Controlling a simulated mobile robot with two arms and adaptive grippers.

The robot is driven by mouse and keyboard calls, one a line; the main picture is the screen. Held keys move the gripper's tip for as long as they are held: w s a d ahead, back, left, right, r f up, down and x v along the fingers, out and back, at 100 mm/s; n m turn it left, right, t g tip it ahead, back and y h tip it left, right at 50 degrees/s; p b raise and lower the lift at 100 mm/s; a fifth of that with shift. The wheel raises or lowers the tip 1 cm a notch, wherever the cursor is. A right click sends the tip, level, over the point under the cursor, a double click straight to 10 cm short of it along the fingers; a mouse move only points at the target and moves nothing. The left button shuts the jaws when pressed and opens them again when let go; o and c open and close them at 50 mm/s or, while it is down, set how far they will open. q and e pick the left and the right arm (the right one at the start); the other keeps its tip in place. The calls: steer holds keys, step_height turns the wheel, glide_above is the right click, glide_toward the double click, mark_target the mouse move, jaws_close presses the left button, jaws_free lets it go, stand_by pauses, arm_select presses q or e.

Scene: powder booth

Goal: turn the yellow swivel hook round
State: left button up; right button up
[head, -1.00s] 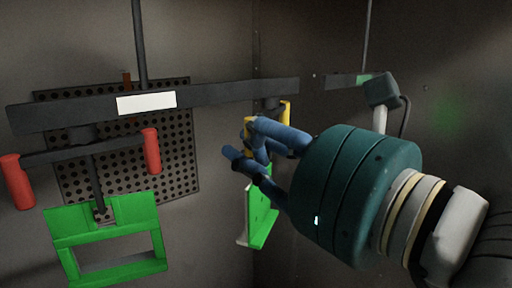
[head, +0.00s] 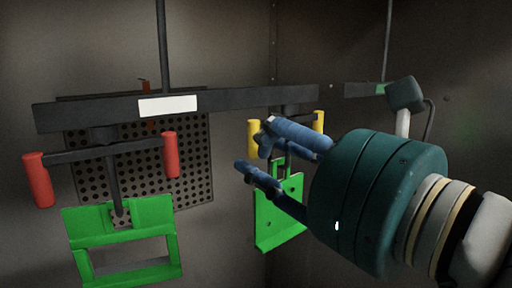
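The yellow swivel hook hangs under the dark overhead bar, with a yellow grip at each end of its dark crossbar: a left grip (head: 253,140) and a right grip (head: 319,122). A green plate (head: 278,222) hangs below it, turned at an angle to me. My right gripper (head: 251,154) comes in from the right with its blue fingers spread apart. The upper fingers cross in front of the crossbar, their tips close to the left grip; I cannot tell if they touch. The lower finger lies in front of the plate's upper edge. My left gripper is out of view.
A second swivel hook with red grips (head: 171,155) carries a green frame (head: 128,221) at the left. The dark bar (head: 238,99) with a white label spans above both. A perforated panel (head: 190,185) is on the wall behind. A dark device on a stalk (head: 405,95) stands at right.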

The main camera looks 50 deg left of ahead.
steer(key=d+b, duration=0.1)
steer(key=d, duration=0.6)
steer(key=shift+s+d+b, duration=0.3)
steer(key=shift+b, duration=0.05)
steer(key=shift+a, duration=0.1)
